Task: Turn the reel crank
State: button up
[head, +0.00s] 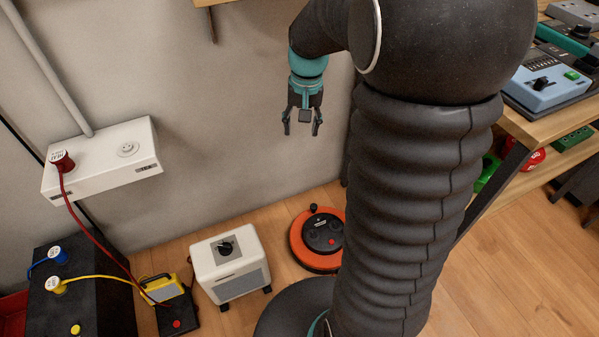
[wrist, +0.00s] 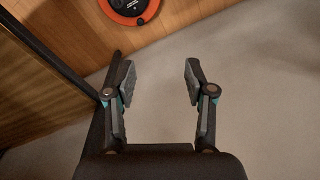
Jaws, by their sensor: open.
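An orange cable reel (head: 299,258) with a black hub lies on the wooden floor by the wall in the head view. A small dark knob, which looks like the crank handle (head: 313,208), stands up at its far edge.
A white wheeled box (head: 231,268) with a dark knob stands left of the reel. A white wall unit (head: 104,158) has a red plug and cable. A black box (head: 75,295) with plugs stands at lower left. A wooden bench (head: 555,130) with devices is at right.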

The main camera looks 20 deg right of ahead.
jog(key=w+d+f+m+g+y+b, duration=0.1)
jog(key=w+d+f, duration=0.35)
jog(key=f, duration=0.35)
jog(key=w+d+f+m+g+b, duration=0.1)
jog(key=w+d+f, duration=0.2)
jog(key=w+f, duration=0.35)
jog(key=m+g+y+b, duration=0.1)
jog(key=m+g+y, duration=0.1)
jog(key=m, duration=0.1)
send_near(314, 206)
jog(key=x, duration=0.9)
jog(key=shift+c, duration=0.2)
grip_shut()
